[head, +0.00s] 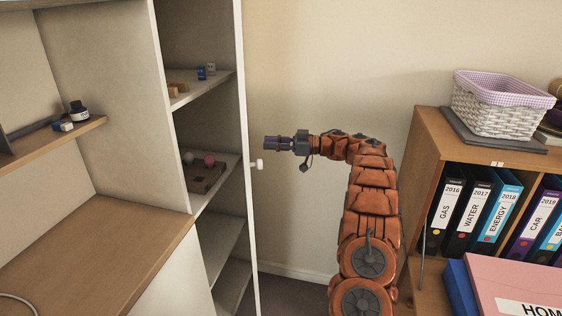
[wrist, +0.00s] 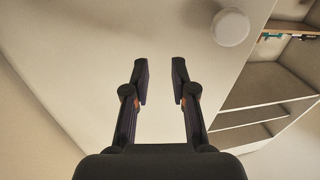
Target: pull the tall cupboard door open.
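The tall cupboard (head: 212,160) stands at the left of the head view, with its inner shelves in sight. Its white door (head: 247,220) stands open and shows nearly edge-on. A round white knob (head: 257,164) sits on the door's right-hand face. My gripper (head: 266,143) is beside that face, slightly above the knob in the picture. In the wrist view my gripper (wrist: 160,76) has its fingers apart with nothing between them. They point toward the pale door face (wrist: 110,40). The knob (wrist: 230,27) is up and right of the fingertips, outside them.
The cupboard shelves hold a brown tray (head: 206,178) with small balls, and small blocks (head: 178,90). A desk (head: 100,250) is at left. At right, a wooden bookcase (head: 425,150) holds binders, with a wicker basket (head: 497,108) on top. Bare wall lies behind my arm.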

